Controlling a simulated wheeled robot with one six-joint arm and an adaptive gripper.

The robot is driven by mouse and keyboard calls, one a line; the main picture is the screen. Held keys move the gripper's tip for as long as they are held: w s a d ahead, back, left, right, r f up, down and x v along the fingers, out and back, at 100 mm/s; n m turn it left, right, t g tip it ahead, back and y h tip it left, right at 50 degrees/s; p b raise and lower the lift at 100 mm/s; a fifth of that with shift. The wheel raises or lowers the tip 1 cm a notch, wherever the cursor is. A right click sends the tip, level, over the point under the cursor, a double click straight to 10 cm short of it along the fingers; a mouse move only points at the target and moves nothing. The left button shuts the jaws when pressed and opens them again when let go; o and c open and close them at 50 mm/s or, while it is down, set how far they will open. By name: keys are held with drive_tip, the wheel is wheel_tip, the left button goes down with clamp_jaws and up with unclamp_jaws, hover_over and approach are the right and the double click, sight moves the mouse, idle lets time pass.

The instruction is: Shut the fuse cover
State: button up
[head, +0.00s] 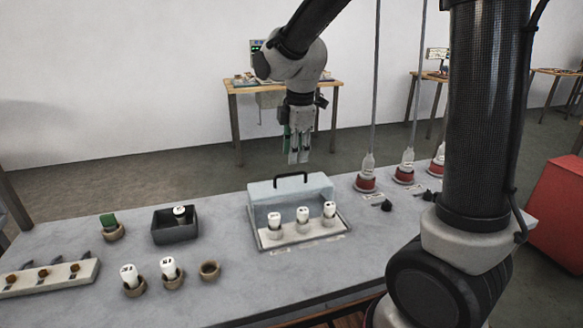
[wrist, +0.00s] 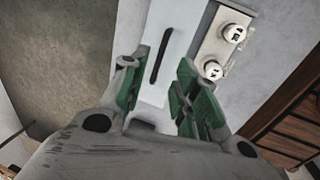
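The fuse cover (head: 262,192) is a pale blue-grey box-like lid with a black bar handle (head: 291,178) on top. It stands behind three white fuses (head: 302,215) on a light base plate (head: 301,240), leaving them exposed in front. My gripper (head: 298,158) hangs pointing down above and behind the cover, apart from it. In the wrist view my gripper (wrist: 160,88) is open and empty, its green-padded fingers apart. The cover (wrist: 178,30) and handle (wrist: 161,55) show beyond and between the fingers; two fuses (wrist: 233,33) show to the right.
A dark open box (head: 175,232) holds one white fuse. Two fuses in round holders (head: 168,270), an empty holder (head: 209,270) and a green piece (head: 108,222) stand to the left. Hanging rods with red-based ends (head: 366,183) are to the right of the cover.

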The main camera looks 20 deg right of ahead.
hover_over(295, 185)
wheel_tip(295, 185, down, 6)
drive_tip(key=shift+r, duration=0.1)
clamp_jaws()
